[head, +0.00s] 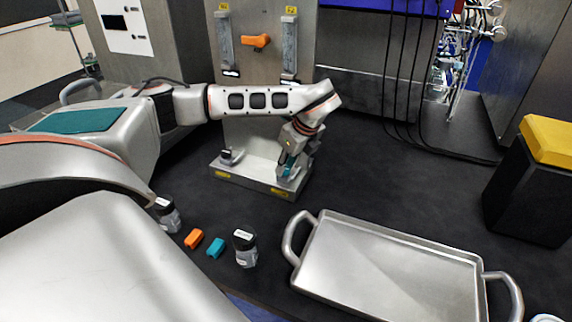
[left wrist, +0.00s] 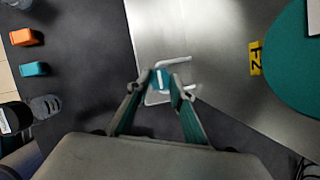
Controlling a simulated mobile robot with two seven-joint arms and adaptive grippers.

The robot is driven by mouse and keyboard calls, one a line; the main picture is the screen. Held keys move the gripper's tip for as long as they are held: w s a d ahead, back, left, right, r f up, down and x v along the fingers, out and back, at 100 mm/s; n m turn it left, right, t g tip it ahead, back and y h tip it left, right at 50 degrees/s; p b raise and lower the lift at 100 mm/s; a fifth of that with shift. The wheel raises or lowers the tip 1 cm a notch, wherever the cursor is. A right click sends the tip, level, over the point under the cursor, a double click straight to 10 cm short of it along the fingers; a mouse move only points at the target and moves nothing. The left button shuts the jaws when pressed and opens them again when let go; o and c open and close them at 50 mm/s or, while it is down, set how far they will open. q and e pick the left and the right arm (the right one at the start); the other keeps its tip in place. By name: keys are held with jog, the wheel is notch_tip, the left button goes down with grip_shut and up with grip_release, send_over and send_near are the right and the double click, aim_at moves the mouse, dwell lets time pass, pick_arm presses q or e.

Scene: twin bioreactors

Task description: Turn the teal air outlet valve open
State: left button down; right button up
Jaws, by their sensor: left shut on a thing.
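The teal air outlet valve (left wrist: 161,77) shows as a small teal piece between my fingertips in the left wrist view, by pale bracket-like parts at the edge of a metal plate. My left gripper (left wrist: 163,84) is shut on it. In the head view my left gripper (head: 288,171) points down at the right end of the metal base plate (head: 246,178), and its fingers and wrist hide most of the valve. How far the valve is turned cannot be told. My right gripper is not in view.
An orange handle (head: 256,41) sits on the upright panel behind my arm. An orange block (head: 194,238), a teal block (head: 215,248) and a dark-capped bottle (head: 245,249) stand in front. A metal tray (head: 395,262) lies front right. The dark table between tray and panel is clear.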

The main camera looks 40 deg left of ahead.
pick_arm(q)
jog(key=c, duration=1.8)
grip_release()
jog(key=v, duration=1.2)
